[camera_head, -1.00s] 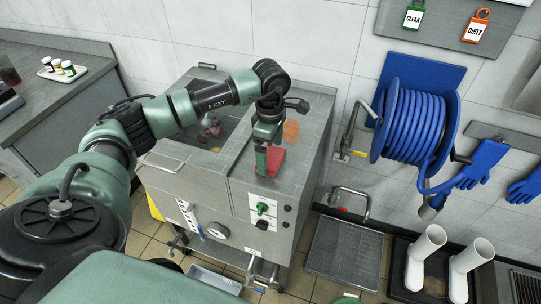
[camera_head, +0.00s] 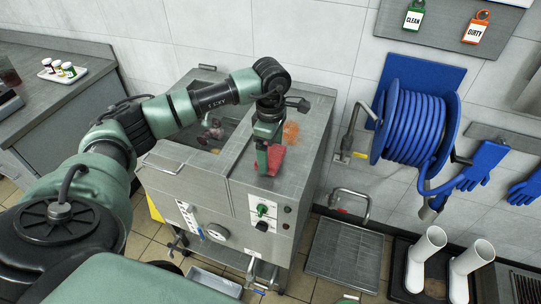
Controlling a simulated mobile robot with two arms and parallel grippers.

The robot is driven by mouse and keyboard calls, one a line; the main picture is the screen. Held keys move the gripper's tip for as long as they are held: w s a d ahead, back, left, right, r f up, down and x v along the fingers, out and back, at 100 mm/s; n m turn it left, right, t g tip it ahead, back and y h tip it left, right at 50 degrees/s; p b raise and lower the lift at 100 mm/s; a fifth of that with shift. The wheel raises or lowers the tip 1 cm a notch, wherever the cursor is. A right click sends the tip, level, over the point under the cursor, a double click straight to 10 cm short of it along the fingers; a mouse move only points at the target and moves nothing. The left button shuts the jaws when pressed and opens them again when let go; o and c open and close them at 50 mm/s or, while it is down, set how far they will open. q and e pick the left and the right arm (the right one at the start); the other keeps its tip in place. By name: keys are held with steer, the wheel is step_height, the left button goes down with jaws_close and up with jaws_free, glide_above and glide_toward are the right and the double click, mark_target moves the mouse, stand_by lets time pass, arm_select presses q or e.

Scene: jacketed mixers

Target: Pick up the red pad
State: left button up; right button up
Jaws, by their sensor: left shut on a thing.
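The red pad (camera_head: 275,159) is on the steel top of the mixer (camera_head: 240,172), right of the open tank. My left gripper (camera_head: 264,166) points down at the pad and is shut on it. The gripper's fingers hide part of the pad's left side. I cannot tell whether the pad still touches the steel top. My right gripper does not show.
The open tank (camera_head: 212,132) with reddish parts inside lies left of the pad. An orange stain (camera_head: 291,131) marks the top behind it. A blue hose reel (camera_head: 412,120) hangs on the wall at right. A counter with a white tray (camera_head: 63,72) stands at far left.

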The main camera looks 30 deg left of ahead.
arm_select(q)
step_height(320, 180, up, 11)
steer(key=b, duration=0.3)
step_height(320, 180, up, 8)
steer(key=f, duration=0.1)
glide_above(271, 154)
steer(key=shift+s+r+p, duration=0.1)
steer(key=shift+r+p, duration=0.15)
steer(key=shift+p, duration=0.15)
